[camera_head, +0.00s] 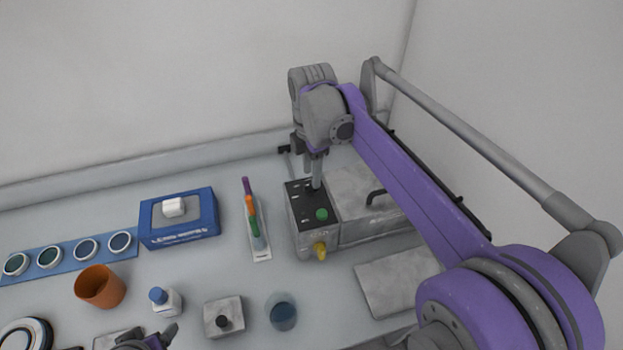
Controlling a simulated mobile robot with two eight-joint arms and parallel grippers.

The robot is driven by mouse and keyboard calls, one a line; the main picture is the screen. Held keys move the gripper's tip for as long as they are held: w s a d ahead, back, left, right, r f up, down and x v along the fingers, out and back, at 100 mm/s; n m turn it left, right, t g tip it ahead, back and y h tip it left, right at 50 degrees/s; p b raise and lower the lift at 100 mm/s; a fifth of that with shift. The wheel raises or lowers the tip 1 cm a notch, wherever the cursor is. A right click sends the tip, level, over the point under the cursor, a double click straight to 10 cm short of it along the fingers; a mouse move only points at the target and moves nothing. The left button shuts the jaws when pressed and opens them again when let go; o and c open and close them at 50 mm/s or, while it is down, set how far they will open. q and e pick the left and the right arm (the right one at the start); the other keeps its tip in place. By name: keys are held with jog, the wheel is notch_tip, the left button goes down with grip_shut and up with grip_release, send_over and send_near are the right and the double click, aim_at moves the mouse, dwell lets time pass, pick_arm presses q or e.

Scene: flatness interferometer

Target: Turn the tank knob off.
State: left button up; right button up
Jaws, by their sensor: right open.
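The tank (362,200) is a grey metal box with a dark handle on its lid, at the right of the bench. Its black control panel (299,210) faces front-left and has small light marks, a round green knob or button (321,214) and a yellow tap-like part (319,249) below. My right gripper (316,184) points down at the upper part of the panel, behind the green part. It is open, with its fingertips at or just above a small dark part that they mostly hide; contact cannot be told. My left gripper (150,341) shows only partly at the bottom edge.
Left of the tank are a narrow tray with coloured pens (254,222) and a blue box (180,232). An orange cup (100,287), a blue-capped bottle (166,301), a grey block with a black knob (223,317) and a flat metal plate (397,283) lie nearer. Walls stand behind and right.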

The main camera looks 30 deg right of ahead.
jog(key=shift+f, duration=1.6)
jog(key=shift+c, duration=0.2)
grip_shut()
